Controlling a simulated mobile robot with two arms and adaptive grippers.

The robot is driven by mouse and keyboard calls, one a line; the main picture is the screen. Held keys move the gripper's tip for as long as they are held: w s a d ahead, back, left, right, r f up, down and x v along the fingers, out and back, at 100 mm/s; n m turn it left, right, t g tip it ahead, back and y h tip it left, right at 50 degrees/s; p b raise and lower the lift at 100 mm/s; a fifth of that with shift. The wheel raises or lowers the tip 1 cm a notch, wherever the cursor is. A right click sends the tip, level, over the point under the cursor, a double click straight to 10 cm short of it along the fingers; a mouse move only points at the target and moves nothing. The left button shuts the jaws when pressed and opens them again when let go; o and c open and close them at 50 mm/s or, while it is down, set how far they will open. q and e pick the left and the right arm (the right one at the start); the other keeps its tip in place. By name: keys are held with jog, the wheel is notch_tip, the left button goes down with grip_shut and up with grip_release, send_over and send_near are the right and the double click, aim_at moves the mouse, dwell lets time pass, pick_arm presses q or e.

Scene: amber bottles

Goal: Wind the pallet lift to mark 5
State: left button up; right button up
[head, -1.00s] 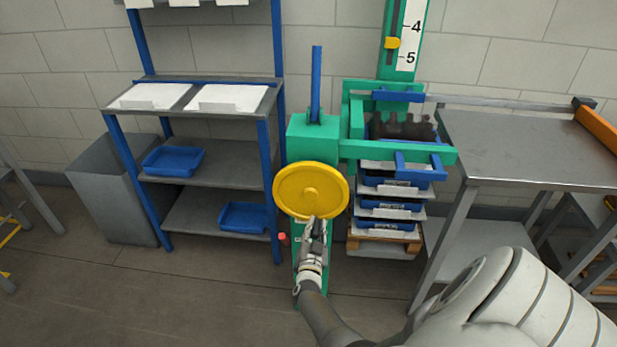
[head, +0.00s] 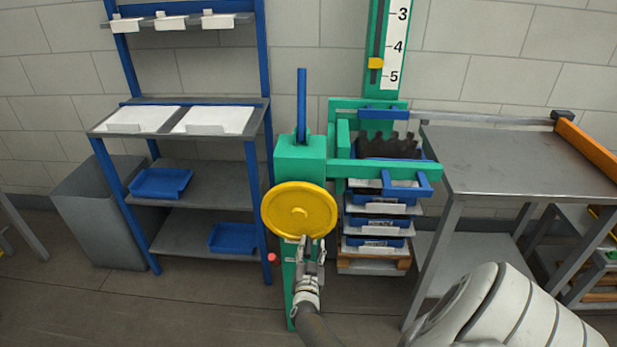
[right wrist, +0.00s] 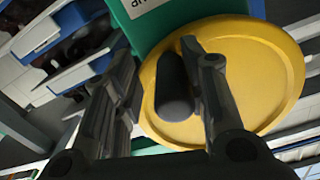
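The green pallet lift (head: 301,155) carries a yellow handwheel (head: 299,208), which fills much of the right wrist view (right wrist: 270,75). A dark handle knob (right wrist: 172,88) stands out from the wheel. My right gripper (head: 306,245) is at the wheel's lower edge. In the right wrist view its fingers (right wrist: 160,75) are apart on either side of the knob, with a gap on the left. The yellow pointer (head: 376,63) on the numbered scale (head: 397,50) sits between 4 and 5, slightly nearer 5. My left gripper is not in view.
A stack of blue crates (head: 377,222) on a wooden pallet (head: 373,258) stands under the lift's frame. A steel table (head: 520,165) is at right. A shelf rack (head: 210,180) with blue trays and a grey bin (head: 95,215) stand at left.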

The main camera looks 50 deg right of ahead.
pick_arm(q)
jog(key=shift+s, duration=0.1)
pick_arm(e)
jog(key=shift+w+a, duration=0.15)
jog(key=shift+a, duration=0.15)
jog(key=v, duration=0.7)
jog(key=shift+a, duration=0.15)
jog(key=shift+f, duration=0.1)
